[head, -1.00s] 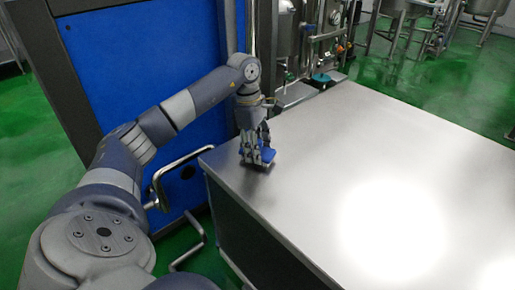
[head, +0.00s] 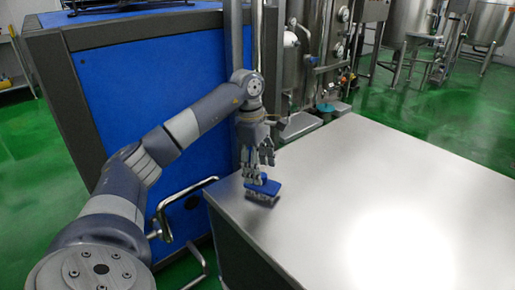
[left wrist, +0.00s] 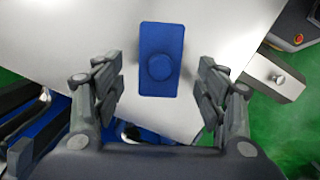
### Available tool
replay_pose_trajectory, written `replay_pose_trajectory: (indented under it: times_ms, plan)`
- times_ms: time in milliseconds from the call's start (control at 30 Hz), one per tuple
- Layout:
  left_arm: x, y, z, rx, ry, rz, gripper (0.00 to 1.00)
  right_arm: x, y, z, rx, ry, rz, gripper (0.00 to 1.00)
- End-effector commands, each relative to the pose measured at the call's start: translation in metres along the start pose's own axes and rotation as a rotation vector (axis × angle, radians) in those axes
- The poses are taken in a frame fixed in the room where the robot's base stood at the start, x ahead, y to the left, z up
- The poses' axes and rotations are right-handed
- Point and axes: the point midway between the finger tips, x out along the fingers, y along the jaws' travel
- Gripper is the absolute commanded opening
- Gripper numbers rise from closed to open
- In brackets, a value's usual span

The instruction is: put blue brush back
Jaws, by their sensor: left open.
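The fingers stand apart from the brush on both sides. My right gripper is not in view.
A blue cabinet (head: 150,100) with a metal handle stands left of the table. Steel pipes and tanks (head: 415,40) stand behind it on a green floor. The rest of the tabletop is clear.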

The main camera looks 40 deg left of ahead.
Motion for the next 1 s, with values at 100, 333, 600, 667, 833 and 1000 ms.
replay_pose_trajectory:
  times_ms: [100, 333, 600, 667, 833, 1000]
  plan:
    - [-0.029, 0.001, 0.001, 0.000, -0.001, 0.003, 0.66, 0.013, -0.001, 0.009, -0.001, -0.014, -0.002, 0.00]
    - [-0.061, 0.001, 0.000, -0.001, 0.000, 0.000, 0.66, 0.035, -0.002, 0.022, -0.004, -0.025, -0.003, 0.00]
    - [-0.071, 0.000, 0.000, 0.000, 0.000, -0.001, 0.66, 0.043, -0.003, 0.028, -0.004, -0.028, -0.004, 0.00]
    - [-0.071, 0.000, 0.000, 0.000, 0.000, -0.001, 0.66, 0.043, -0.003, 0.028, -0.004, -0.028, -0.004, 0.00]
    - [-0.071, 0.000, 0.001, 0.000, 0.000, -0.001, 0.66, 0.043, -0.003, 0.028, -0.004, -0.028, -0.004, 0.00]
    - [-0.063, 0.004, 0.026, 0.021, -0.060, 0.014, 0.66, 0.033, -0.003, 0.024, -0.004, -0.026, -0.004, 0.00]
